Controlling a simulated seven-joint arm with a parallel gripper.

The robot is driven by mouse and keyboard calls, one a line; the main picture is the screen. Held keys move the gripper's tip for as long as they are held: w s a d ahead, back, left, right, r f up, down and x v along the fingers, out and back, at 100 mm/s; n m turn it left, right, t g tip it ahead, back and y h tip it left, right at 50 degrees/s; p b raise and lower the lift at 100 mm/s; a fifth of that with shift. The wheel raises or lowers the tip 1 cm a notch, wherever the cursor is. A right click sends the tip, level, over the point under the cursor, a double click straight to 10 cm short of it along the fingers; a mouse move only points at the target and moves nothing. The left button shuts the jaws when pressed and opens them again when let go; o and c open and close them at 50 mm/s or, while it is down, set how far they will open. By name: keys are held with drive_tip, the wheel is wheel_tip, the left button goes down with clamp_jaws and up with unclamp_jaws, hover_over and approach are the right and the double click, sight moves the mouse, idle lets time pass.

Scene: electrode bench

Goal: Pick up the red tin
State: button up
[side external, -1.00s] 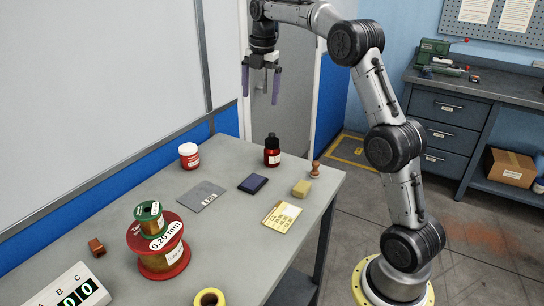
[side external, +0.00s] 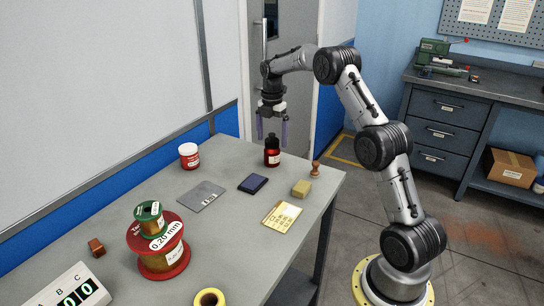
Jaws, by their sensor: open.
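The red tin (side external: 189,156), a small red pot with a white lid and a pale label, stands upright near the table's far left edge. My gripper (side external: 272,145) is open and points down, to the right of the tin and well apart from it. Nothing is seen held.
On the grey table (side external: 221,244) lie a grey plate (side external: 201,196), a dark blue pad (side external: 253,184), a yellow block (side external: 301,188), a wooden stamp (side external: 315,169), a yellow card (side external: 282,214) and wire spools (side external: 160,252). Bare tabletop separates the tin and bottle.

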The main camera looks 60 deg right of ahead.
sight(272, 149)
wheel_tip(272, 149, down, 5)
drive_tip(key=shift+a+f, duration=0.1)
idle(0.3)
clamp_jaws()
idle(0.4)
drive_tip(key=shift+r, duration=0.2)
